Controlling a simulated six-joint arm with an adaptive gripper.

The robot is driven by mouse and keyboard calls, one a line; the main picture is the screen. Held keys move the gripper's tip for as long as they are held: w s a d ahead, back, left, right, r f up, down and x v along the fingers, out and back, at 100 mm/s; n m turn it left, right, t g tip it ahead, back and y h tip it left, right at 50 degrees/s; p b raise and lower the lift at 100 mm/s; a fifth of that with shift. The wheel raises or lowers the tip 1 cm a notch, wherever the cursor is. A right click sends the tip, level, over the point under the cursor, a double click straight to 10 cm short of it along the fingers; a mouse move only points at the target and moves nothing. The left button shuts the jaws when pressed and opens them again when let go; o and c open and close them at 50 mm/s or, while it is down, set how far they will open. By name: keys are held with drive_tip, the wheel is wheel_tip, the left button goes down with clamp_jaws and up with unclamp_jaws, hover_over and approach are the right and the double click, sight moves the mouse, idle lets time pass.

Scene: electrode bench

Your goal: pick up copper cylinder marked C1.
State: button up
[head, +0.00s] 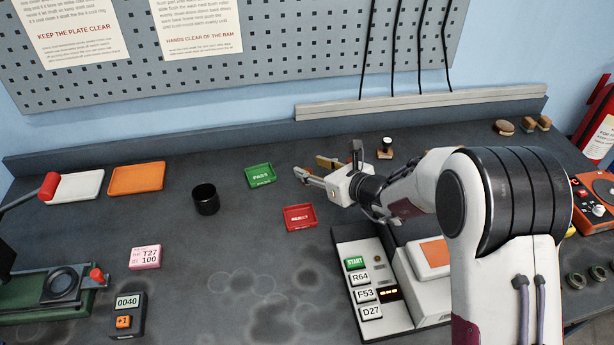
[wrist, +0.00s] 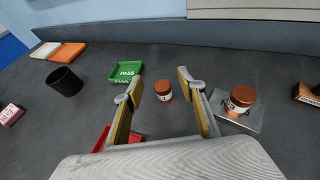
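My gripper (wrist: 160,86) is open and empty, with its two tan-padded fingers spread wide. In the head view my gripper (head: 328,161) is low over the back middle of the bench. In the wrist view a small copper cylinder (wrist: 164,91) with a white label stands upright, framed between the fingertips and apart from both. Its label is too small to read in full, so I cannot tell if it says C1. A larger copper cylinder (wrist: 240,98) with a label stands to the right, beyond the right finger. I cannot make out either cylinder in the head view.
The larger cylinder is on a grey plate (wrist: 252,122). A green PASS tray (head: 260,177) and red tray (head: 300,218) lie left of my gripper. A black cup (head: 206,200) is farther left. A stamp (head: 385,150) stands right. A control panel (head: 350,240) is in front.

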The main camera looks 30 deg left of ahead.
sight(311, 186)
drive_tip(key=shift+f, duration=0.45)
drive_tip(key=shift+w+a+f, duration=0.1)
drive_tip(key=shift+a+f, duration=0.15)
drive_tip(key=shift+f, duration=0.5)
drive_tip(key=shift+w+a+f, duration=0.1)
drive_tip(key=shift+a+f, duration=0.1)
drive_tip(key=shift+f, duration=0.5)
drive_tip(key=shift+x, duration=1)
clamp_jaws()
